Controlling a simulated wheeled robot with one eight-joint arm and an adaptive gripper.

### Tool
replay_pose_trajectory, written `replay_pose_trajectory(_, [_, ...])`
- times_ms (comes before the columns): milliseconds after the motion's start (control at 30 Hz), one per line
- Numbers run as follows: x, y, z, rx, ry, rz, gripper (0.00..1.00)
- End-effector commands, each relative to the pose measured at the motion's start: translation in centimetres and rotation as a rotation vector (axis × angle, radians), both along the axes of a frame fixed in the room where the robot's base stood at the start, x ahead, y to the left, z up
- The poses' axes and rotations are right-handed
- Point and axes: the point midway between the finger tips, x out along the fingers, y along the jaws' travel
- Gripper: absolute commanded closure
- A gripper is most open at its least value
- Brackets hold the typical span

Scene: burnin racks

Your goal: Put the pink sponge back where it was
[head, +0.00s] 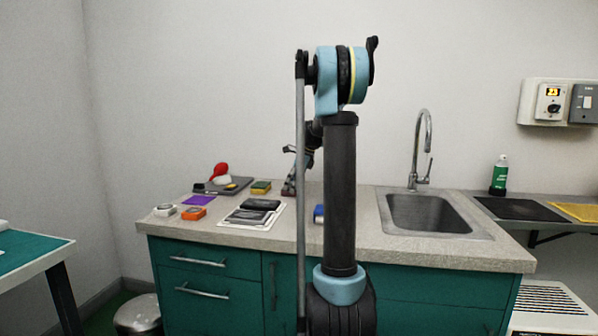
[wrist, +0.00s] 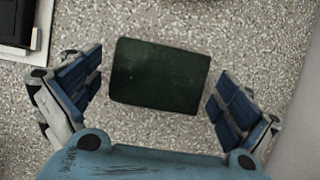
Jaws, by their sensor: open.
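A block with a dark green top (wrist: 160,76) lies on the speckled counter in the wrist view. It looks like a sponge seen from its scouring side; no pink shows there, so I cannot tell if it is the pink sponge. My gripper (wrist: 155,90) is open above it, with one finger on each side and a gap to both. In the head view my gripper (head: 290,186) is low over the back of the counter, partly hidden by my arm. A green and yellow sponge (head: 261,187) lies to its left.
On the counter (head: 350,236) are a white tray (head: 238,221) with dark items, a purple sheet (head: 199,200), an orange item (head: 194,213), a white item (head: 164,210) and a grey board (head: 212,189) with a red item. A sink (head: 430,213) is at right.

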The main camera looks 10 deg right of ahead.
Motion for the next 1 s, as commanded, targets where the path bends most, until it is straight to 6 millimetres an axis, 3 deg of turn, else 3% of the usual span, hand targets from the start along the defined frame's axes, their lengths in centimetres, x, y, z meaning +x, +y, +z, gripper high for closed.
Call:
replay_pose_trajectory(700, [-1.3, -4.8, 12.6, 0.000, 0.000, -0.002, 0.02])
replay_pose_trajectory(1000, [-1.7, -5.9, 15.6, 0.000, 0.000, -0.002, 0.02])
